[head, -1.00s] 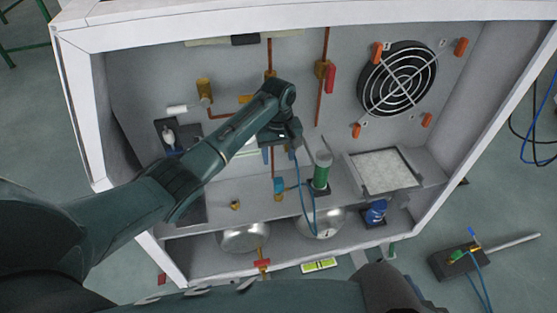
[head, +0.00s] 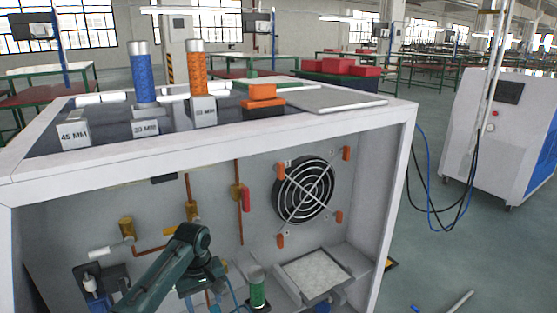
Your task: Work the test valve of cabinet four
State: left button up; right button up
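The open white cabinet (head: 200,160) fills the lower part of the head view; no number four is readable on it. On its back wall are copper pipes with a brass valve with a red handle (head: 246,198), another brass valve (head: 192,212), and a brass fitting (head: 127,230) with a white handle at the left. I cannot tell which is the test valve. My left gripper (head: 206,287) is inside the cabinet, low and left of the green cylinder (head: 257,291). Its fingers are not clear, so its opening and any contact are hidden. My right gripper is out of view.
A fan (head: 304,190) with orange clips is on the back wall, above a square filter tray (head: 318,275). The cabinet top holds a blue cylinder (head: 143,78), an orange cylinder (head: 198,75), grey blocks and a flat panel (head: 336,100). A white machine (head: 508,135) stands at the right.

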aim_at(169, 231)
jog(key=k, duration=1.3)
